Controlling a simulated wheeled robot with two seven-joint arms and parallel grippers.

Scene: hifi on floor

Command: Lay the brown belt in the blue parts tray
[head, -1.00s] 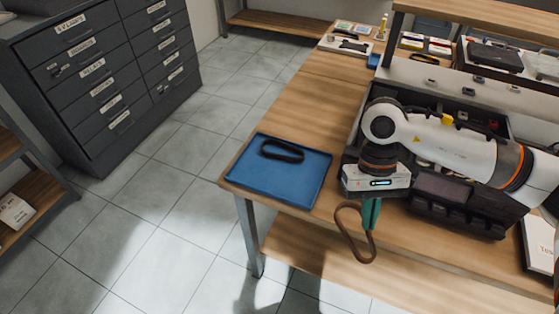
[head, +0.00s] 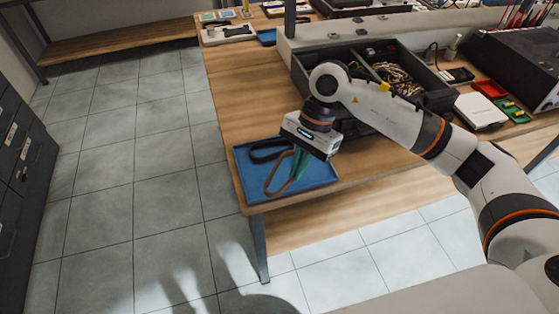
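The blue parts tray (head: 240,178) lies at the near left corner of the wooden bench. A black belt (head: 266,150) lies in its far part. My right gripper (head: 298,172) points down over the tray's right half, with green fingers shut on the brown belt (head: 270,187). The belt hangs as a loop over the tray. I cannot tell whether its lower end touches the tray floor. My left gripper is not in view.
An open black case (head: 436,98) with coiled cables stands behind my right arm. A red tray (head: 489,89), a white box (head: 480,111) and a dark device (head: 510,65) are further right. Bare bench (head: 235,100) lies behind the tray.

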